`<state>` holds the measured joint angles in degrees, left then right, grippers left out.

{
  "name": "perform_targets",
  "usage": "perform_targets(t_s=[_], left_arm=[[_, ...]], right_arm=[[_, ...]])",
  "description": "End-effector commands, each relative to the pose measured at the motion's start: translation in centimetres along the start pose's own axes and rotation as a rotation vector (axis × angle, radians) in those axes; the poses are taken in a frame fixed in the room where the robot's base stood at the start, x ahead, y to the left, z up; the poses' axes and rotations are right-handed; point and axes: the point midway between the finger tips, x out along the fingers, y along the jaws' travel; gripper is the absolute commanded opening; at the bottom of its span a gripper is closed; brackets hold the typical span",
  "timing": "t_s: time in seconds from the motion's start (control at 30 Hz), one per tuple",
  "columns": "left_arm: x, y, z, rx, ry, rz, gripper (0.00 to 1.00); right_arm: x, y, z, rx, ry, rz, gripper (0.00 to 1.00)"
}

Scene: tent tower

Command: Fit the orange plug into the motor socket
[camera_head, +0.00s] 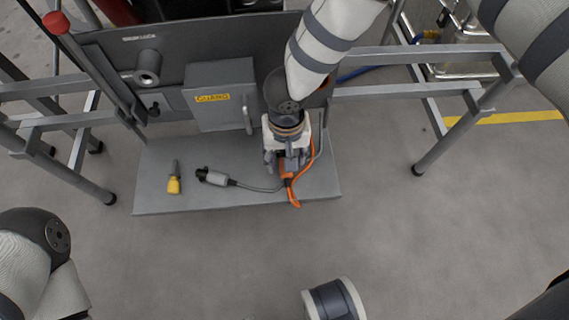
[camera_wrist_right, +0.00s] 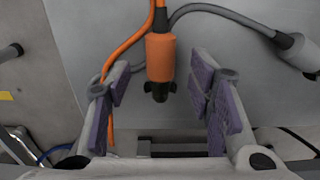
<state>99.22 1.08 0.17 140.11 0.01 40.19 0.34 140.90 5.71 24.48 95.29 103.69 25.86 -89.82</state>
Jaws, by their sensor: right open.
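The orange plug (camera_wrist_right: 160,58) hangs or lies between the two open fingers of my right gripper (camera_wrist_right: 160,100) in the right wrist view, with a dark pronged end toward the gripper. The purple finger pads stand apart from it on both sides. In the head view my right gripper (camera_head: 287,165) is over the grey platform, and the plug (camera_head: 287,178) shows only in part beneath it. The motor socket cannot be made out. My left gripper does not show; only part of an arm is at the lower left.
A grey plug on a grey cable (camera_head: 213,177) and a yellow-handled piece (camera_head: 174,184) lie on the grey platform (camera_head: 160,205). A grey box with a yellow label (camera_head: 213,98) stands behind. Metal frames flank the platform.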

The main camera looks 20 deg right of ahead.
Motion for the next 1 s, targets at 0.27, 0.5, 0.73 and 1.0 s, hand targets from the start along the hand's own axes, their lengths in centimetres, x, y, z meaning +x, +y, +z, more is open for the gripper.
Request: perform_targets(t_s=[0.27,0.5,0.73,1.0], left_arm=[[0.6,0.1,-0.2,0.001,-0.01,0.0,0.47],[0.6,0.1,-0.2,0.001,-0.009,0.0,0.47],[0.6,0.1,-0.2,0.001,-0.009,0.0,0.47],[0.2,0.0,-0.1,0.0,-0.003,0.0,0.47]], right_arm=[[2.3,0.0,0.0,0.001,-0.001,0.0,0.48],[2.3,0.0,0.0,0.0,0.0,0.0,0.16],[2.3,0.0,0.0,0.0,-0.001,0.001,0.0],[1.1,0.0,0.0,0.001,0.001,-0.001,0.0]])
